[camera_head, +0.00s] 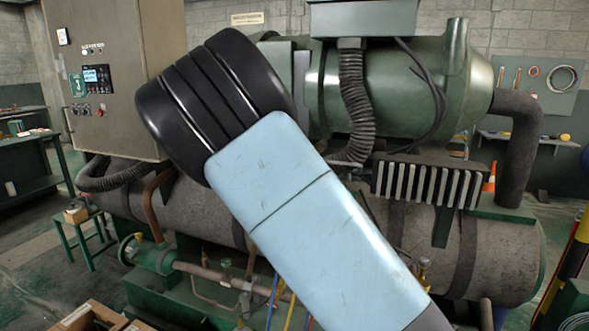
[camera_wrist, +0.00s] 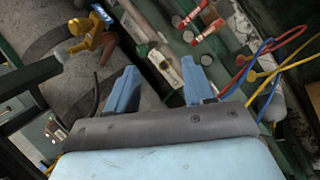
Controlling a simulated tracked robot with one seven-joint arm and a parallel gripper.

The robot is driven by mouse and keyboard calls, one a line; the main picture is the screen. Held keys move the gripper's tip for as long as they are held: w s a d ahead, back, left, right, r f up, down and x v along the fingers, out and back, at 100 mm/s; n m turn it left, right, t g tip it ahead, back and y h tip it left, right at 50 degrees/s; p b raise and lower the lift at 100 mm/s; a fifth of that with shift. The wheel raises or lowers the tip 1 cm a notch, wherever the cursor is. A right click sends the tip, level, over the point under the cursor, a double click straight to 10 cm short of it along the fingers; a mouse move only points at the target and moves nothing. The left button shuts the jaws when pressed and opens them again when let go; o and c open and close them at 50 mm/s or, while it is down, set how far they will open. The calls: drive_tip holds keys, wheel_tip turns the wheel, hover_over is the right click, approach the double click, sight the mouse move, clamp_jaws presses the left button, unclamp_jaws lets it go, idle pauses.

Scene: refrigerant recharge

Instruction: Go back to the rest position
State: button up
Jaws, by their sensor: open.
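My gripper (camera_wrist: 158,88) shows in the wrist view with its two blue fingers apart and nothing between them. Beyond the fingers are grey pipes and a green frame of the chiller. A yellow brass valve (camera_wrist: 88,38) with a blue tag lies up and left of the left finger. Red-handled fittings (camera_wrist: 200,20) are above the right finger, apart from it. In the head view my light-blue arm link crosses the middle of the picture and hides part of the chiller (camera_head: 400,85); the gripper does not show there.
A control cabinet (camera_head: 105,75) stands at the left, beside a green stool (camera_head: 80,225). Blue, yellow and red hoses (camera_wrist: 270,65) run at the right of the wrist view. An open wooden crate (camera_head: 85,318) is at the lower left. Floor shows at the far left.

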drive_tip(key=s+d+r+m+t+y, duration=0.1)
drive_tip(key=s+d+r+m+y, duration=0.1)
drive_tip(key=s+r, duration=0.4)
drive_tip(key=s+d+r+m+t+y, duration=0.1)
drive_tip(key=s+r, duration=0.4)
drive_tip(key=r, duration=1)
drive_tip(key=s+d+r+m+t+y, duration=0.1)
drive_tip(key=s+d+r+m+y, duration=0.2)
drive_tip(key=s+r, duration=0.3)
wheel_tip(320, 180, up, 5)
drive_tip(key=shift+s+r, duration=0.1)
drive_tip(key=shift+s, duration=0.25)
